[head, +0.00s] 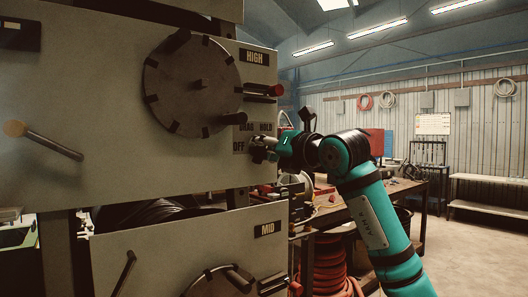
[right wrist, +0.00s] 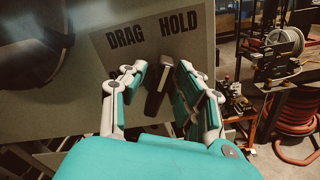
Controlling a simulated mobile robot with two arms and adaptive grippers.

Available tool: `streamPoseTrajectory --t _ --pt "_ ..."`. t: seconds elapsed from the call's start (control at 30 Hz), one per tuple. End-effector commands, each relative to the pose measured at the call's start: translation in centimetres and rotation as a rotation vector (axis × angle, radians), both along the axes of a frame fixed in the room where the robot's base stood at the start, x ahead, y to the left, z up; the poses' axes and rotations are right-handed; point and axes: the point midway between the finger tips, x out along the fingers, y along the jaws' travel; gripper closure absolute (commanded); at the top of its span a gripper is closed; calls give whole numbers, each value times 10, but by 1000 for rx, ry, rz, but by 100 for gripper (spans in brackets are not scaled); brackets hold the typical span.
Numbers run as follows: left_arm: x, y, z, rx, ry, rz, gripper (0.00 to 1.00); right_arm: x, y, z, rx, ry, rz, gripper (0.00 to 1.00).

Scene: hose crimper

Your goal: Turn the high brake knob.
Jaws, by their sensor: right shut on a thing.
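The high brake knob (right wrist: 157,92) is a dark pointer knob with a pale tip, on the grey panel below the words DRAG and HOLD in the right wrist view. My right gripper (right wrist: 160,72) has its teal-and-grey fingers on both sides of the knob and is shut on it. In the head view the right gripper (head: 257,149) is at the panel's right edge, beside the OFF label (head: 239,147), and hides most of the knob. My left gripper is not in view.
A large dark disc (head: 192,85) with stubby pegs is left of the HIGH label (head: 254,57). A red-tipped lever (head: 264,90) sticks out above the gripper. The MID panel (head: 140,265) is below. A workbench (head: 375,193) and coiled red hose (head: 328,265) stand to the right.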

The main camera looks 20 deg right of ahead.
Motion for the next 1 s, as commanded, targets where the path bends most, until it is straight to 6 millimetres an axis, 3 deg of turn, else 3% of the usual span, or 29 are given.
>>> streamPoseTrajectory --t 0.53,0.57,0.6,0.87,1.0 --pt "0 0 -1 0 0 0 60 0 -1 1 24 7 -1 100" --pt "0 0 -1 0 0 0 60 0 -1 1 24 7 -1 66" --pt "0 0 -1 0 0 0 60 0 -1 1 23 7 -1 62" --pt "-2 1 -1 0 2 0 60 -1 -1 0 22 7 -1 62" --pt "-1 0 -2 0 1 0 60 -12 -6 0 22 5 -1 62"
